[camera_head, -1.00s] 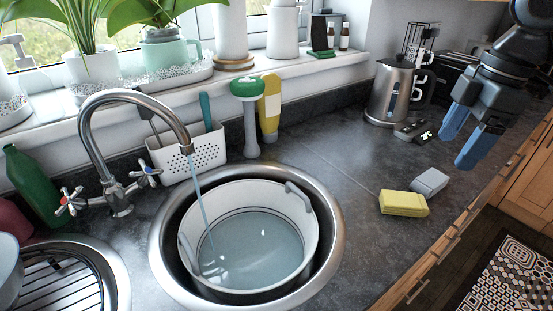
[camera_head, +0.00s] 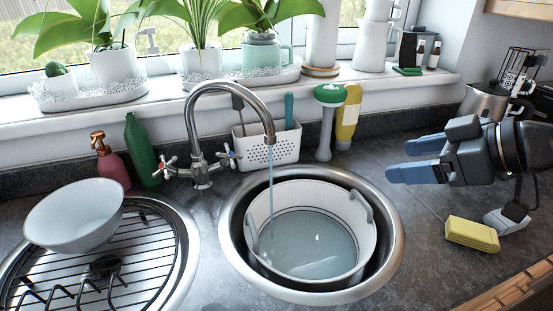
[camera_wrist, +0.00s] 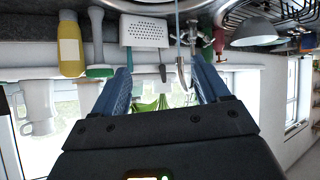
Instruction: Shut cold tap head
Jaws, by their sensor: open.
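A chrome mixer tap (camera_head: 197,135) with a curved spout stands behind and between the two round sinks. Its right cross-shaped head (camera_head: 229,156) has a blue mark, which marks the cold side; its left head (camera_head: 165,167) has a red mark. Water runs from the spout. My gripper (camera_head: 398,160) is open and empty, its blue fingers pointing left above the counter, well to the right of the tap. In the upside-down wrist view, the tap (camera_wrist: 181,70) shows beyond and between my open fingers (camera_wrist: 165,85); its heads are small there.
A white basin (camera_head: 365,245) holding water stands in the right sink (camera_head: 228,235). A perforated white caddy (camera_head: 290,148), green-topped brush (camera_head: 328,120) and yellow bottle (camera_head: 348,118) stand behind it. A yellow sponge (camera_head: 471,234) lies at right. A bowl (camera_head: 75,215) sits over the left sink.

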